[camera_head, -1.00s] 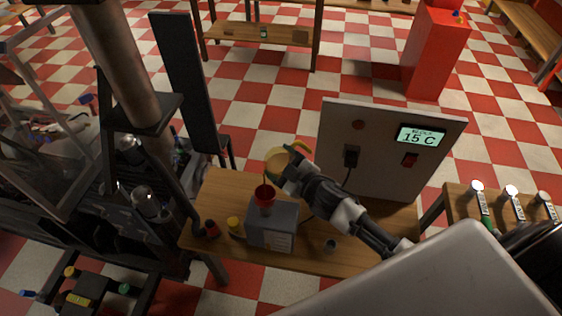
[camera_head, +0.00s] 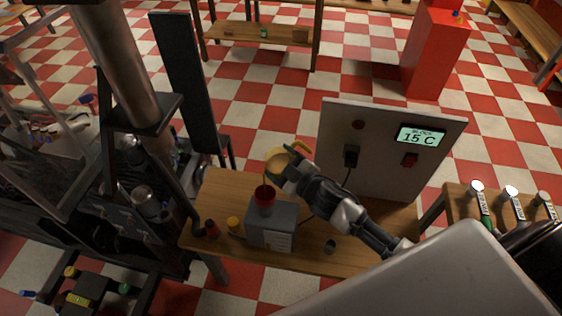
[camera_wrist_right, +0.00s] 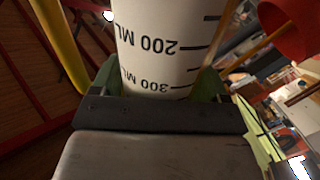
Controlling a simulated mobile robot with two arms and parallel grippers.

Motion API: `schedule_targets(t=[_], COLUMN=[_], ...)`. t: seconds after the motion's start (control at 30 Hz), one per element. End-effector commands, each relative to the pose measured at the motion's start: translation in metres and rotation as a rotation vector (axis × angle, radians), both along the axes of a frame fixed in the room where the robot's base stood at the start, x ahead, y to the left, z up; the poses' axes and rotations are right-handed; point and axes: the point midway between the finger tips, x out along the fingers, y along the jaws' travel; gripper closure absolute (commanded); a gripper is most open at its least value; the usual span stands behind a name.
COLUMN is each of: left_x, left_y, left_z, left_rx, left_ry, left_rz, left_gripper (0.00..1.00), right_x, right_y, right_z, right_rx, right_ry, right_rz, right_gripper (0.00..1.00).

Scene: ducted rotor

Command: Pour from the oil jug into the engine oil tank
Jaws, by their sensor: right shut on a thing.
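The oil jug (camera_head: 277,160) is pale with a yellow handle and is tipped above the engine oil tank (camera_head: 271,232), a grey box on the wooden table. A red funnel (camera_head: 264,194) stands in the top of the tank, just below the jug's mouth. A thin line shows between jug and funnel. My right gripper (camera_head: 289,172) is shut on the jug. In the right wrist view the jug's wall (camera_wrist_right: 165,40) carries ML marks and sits between the fingers (camera_wrist_right: 160,95). The funnel (camera_wrist_right: 290,28) shows at upper right there. My left gripper is out of view.
A yellow cap (camera_head: 234,224) and a small red-and-dark item (camera_head: 211,229) lie left of the tank. A panel with a 15 C display (camera_head: 420,136) rises behind. A dark frame (camera_head: 160,190) stands close on the left.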

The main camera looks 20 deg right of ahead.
Motion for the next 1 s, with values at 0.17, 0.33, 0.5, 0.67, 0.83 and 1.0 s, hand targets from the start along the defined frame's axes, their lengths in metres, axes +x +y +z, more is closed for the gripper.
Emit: schedule_targets(t=[0.17, 0.33, 0.5, 0.67, 0.83, 1.0], left_x=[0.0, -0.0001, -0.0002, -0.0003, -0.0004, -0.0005], left_y=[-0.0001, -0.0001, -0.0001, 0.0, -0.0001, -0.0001], left_z=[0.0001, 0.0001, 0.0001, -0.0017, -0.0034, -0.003], left_rx=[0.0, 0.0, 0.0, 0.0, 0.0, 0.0], left_ry=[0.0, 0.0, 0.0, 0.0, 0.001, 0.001], left_rz=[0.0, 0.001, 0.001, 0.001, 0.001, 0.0], left_gripper=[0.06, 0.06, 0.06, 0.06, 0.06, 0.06], right_x=[0.0004, 0.0004, 0.0004, 0.0005, 0.0007, 0.0007], right_y=[0.0001, 0.0001, 0.0001, 0.0005, 0.001, 0.001], right_z=[0.0015, 0.0015, 0.0014, -0.0021, -0.0062, -0.0057], right_rx=[0.0, 0.0, 0.0, -0.034, -0.088, -0.089], right_ry=[-0.003, -0.003, -0.003, -0.009, -0.02, -0.02], right_rz=[0.001, 0.001, 0.001, 0.001, 0.0, 0.0], right_gripper=[0.64, 0.64, 0.64, 0.64, 0.64, 0.64])
